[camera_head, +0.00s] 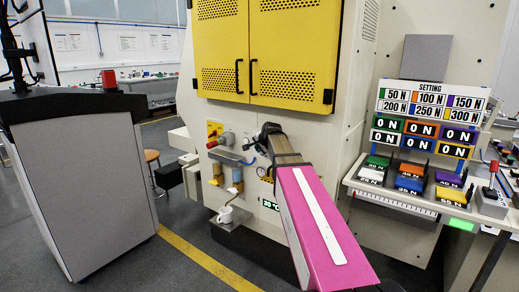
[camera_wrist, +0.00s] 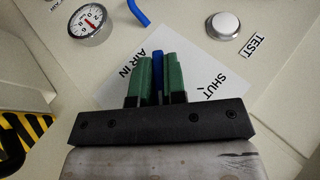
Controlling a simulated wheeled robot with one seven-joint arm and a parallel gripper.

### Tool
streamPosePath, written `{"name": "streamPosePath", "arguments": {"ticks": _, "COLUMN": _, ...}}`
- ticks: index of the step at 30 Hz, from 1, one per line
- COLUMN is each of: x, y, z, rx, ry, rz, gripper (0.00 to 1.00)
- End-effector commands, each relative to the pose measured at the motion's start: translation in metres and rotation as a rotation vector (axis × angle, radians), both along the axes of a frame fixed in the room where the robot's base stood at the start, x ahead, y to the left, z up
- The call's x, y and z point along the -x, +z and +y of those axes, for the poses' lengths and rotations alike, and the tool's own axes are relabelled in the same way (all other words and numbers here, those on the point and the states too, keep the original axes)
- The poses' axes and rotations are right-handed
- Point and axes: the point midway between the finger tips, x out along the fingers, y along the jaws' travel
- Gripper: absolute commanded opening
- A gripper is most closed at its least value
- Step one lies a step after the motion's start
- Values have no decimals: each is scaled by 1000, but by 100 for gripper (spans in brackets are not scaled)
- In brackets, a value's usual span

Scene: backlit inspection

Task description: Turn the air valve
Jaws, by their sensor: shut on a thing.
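The air valve's blue handle (camera_wrist: 157,70) shows in the wrist view as a narrow upright strip between my green fingers. My gripper (camera_wrist: 158,72) is shut on it, one finger on each side. Behind it is a white plate (camera_wrist: 200,78) printed "AIR IN" and "SHUT"; part of the plate is hidden by my gripper. In the head view my gripper (camera_head: 266,135) is at the machine's front panel, below the yellow doors, and the valve handle cannot be made out there.
A round gauge (camera_wrist: 89,24) with a red needle, a blue tube (camera_wrist: 138,12) and a silver button (camera_wrist: 223,26) beside a "TEST" label surround the valve. In the head view a white mug (camera_head: 225,215) stands below left. A grey cabinet (camera_head: 85,185) stands at left, a weights bench (camera_head: 410,198) at right.

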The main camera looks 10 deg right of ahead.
Motion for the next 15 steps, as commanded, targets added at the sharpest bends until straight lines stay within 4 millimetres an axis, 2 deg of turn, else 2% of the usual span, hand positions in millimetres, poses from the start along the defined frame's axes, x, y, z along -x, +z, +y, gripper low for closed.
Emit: {"name": "streamPosePath", "arguments": {"ticks": 15, "x": -3, "y": 1, "z": 0, "rx": 283, "ry": 1, "rz": 282, "gripper": 0}}
